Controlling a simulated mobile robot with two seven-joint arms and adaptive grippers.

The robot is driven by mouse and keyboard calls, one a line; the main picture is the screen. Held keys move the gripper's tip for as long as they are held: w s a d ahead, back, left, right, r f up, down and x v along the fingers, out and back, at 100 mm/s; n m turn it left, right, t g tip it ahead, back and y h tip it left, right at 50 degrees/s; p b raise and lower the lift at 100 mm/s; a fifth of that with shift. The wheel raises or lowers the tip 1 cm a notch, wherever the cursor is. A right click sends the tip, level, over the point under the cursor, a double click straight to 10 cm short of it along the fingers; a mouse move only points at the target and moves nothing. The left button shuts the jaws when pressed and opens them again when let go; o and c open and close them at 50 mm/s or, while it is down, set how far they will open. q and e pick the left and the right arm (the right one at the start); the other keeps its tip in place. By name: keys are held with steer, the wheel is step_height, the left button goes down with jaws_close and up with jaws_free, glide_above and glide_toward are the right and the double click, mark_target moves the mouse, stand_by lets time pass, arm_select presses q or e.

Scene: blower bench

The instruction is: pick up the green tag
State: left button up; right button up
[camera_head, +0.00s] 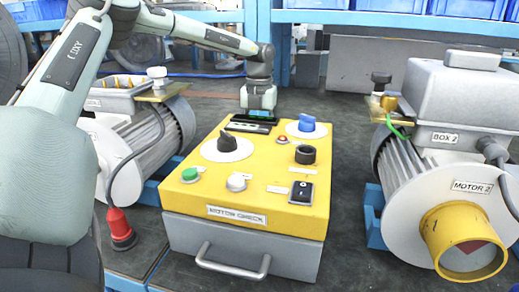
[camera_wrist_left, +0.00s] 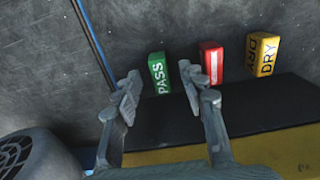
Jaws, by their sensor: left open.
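The green tag (camera_wrist_left: 158,73), marked PASS, stands out in the left wrist view against the dark surface, beyond a black strip. My left gripper (camera_wrist_left: 159,84) is open, with its fingertips on either side of the green tag in that picture. Whether the tag is between the fingers or farther off I cannot tell. In the head view the left gripper (camera_head: 259,106) points down at the far edge of the yellow motor check box (camera_head: 262,190). I cannot make out the tag there. My right gripper is not in view.
A red tag (camera_wrist_left: 211,62) and a yellow DRY tag (camera_wrist_left: 262,54) are to the right of the green one. Motors flank the box, the left one (camera_head: 150,140) close to my arm and motor 2 (camera_head: 440,190) at right. Blue bins (camera_head: 470,8) stand behind.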

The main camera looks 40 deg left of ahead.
arm_select(q)
steer(key=shift+f, duration=0.45)
jaws_close()
steer(key=shift+r, duration=0.1)
